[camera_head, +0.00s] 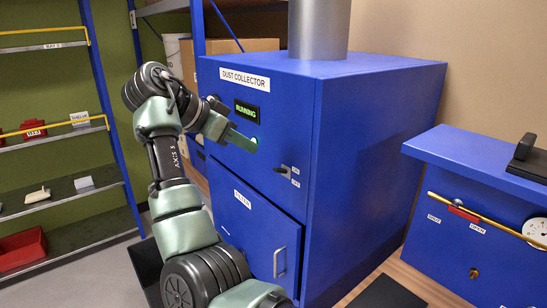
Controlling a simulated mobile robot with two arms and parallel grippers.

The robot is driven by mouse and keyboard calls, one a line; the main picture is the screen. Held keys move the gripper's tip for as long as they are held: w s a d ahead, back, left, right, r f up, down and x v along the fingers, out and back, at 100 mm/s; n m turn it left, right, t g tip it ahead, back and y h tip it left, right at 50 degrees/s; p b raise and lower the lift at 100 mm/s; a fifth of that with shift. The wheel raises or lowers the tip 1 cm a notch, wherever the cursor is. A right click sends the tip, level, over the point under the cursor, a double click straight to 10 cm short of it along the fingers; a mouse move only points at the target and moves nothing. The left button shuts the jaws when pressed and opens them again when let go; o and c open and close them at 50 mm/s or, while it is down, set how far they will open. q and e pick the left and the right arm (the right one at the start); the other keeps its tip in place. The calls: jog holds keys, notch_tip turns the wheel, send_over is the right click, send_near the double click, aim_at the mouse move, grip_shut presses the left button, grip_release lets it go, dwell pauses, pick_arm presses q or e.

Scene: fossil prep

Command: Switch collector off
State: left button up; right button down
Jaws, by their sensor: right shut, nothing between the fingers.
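The blue dust collector (384,135) stands in the middle, with a "DUST COLLECTOR" label on its front. Its small dark display (247,111) reads "RUNNING" in green. A dark switch lever (283,170) sits lower right on the front, beside two small tags that are too small to read surely. My right arm rises in front of the collector's left side. My right gripper (243,140) is shut and empty, pointing right, below the display and up and left of the lever. It appears apart from the lever; whether it touches the panel I cannot tell. My left gripper is out of view.
Below the lever is a "FILTER" door (250,222) with a vertical handle (279,262). A blue cabinet (460,250) with a gauge and brass bar stands at right. Shelves (62,190) with a red bin stand at left. A grey duct (318,28) rises from the collector.

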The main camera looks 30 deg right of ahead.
aim_at(280, 170)
jog(key=shift+d+f, duration=0.1)
jog(key=p+x, duration=0.3)
jog(key=x, duration=0.6)
jog(key=shift+d+f+p, duration=0.25)
jog(key=shift+d+p, duration=0.05)
jog(key=shift+p, duration=0.1)
